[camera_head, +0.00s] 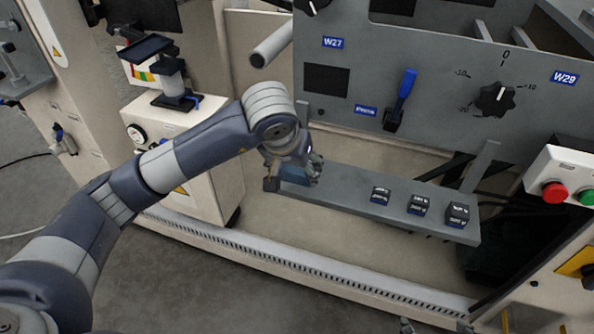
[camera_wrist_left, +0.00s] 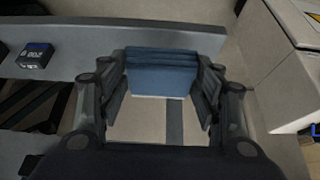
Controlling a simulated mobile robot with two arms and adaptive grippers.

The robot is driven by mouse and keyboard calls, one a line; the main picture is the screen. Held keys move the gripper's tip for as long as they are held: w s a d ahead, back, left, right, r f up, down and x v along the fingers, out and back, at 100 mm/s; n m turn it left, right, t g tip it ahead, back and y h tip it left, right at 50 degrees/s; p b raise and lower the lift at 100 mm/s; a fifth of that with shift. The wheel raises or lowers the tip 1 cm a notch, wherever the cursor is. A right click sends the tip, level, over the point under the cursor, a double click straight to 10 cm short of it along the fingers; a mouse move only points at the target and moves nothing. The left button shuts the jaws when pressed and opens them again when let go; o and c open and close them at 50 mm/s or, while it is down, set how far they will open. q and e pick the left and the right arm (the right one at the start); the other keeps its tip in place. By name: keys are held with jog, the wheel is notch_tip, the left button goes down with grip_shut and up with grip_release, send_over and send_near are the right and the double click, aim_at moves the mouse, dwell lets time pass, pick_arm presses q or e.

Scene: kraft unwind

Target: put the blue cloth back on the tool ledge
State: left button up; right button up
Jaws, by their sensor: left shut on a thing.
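The blue cloth (camera_head: 294,175) is a folded blue bundle at the left end of the grey tool ledge (camera_head: 345,192). My left gripper (camera_head: 291,179) is shut on it and partly hides it in the head view. In the left wrist view the cloth (camera_wrist_left: 160,75) sits between the two fingers (camera_wrist_left: 162,90), overlapping the ledge (camera_wrist_left: 85,45). I cannot tell whether the cloth rests on the ledge or is just above it. Small grey tips at the bottom edge of the head view may belong to my right gripper (camera_head: 436,327); its state is unclear.
Several small dark labelled blocks (camera_head: 418,205) stand along the right part of the ledge. A grey panel (camera_head: 440,100) with a blue-handled lever (camera_head: 405,88) and a black knob (camera_head: 495,98) rises behind it. A beige cabinet (camera_head: 190,150) stands left of the ledge.

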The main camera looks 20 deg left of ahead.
aim_at(297, 169)
pick_arm(q)
jog(key=w, duration=0.3)
jog(key=shift+w+a+f, duration=0.2)
jog(key=shift+w+a, duration=0.05)
jog(key=shift+a, duration=0.15)
notch_tip(297, 169, down, 3)
jog(key=shift+f+b, duration=0.1)
jog(key=shift+b, duration=0.5)
jog(key=shift+f, duration=0.1)
pick_arm(e)
jog(key=w+a+r+t+y, duration=0.1)
jog(key=w+a+r+t, duration=0.1)
jog(key=w+r+t, duration=0.1)
jog(key=shift+w+r+t, duration=0.3)
jog(key=shift+w+r, duration=0.5)
jog(key=shift+w, duration=0.4)
pick_arm(q)
jog(key=shift+f, duration=0.1)
pick_arm(e)
jog(key=shift+w+a+r, duration=0.1)
jog(key=shift+w+a+r+t, duration=0.1)
jog(key=shift+w+r+t, duration=0.1)
jog(key=shift+r+t, duration=0.1)
pick_arm(q)
jog(key=shift+f, duration=0.1)
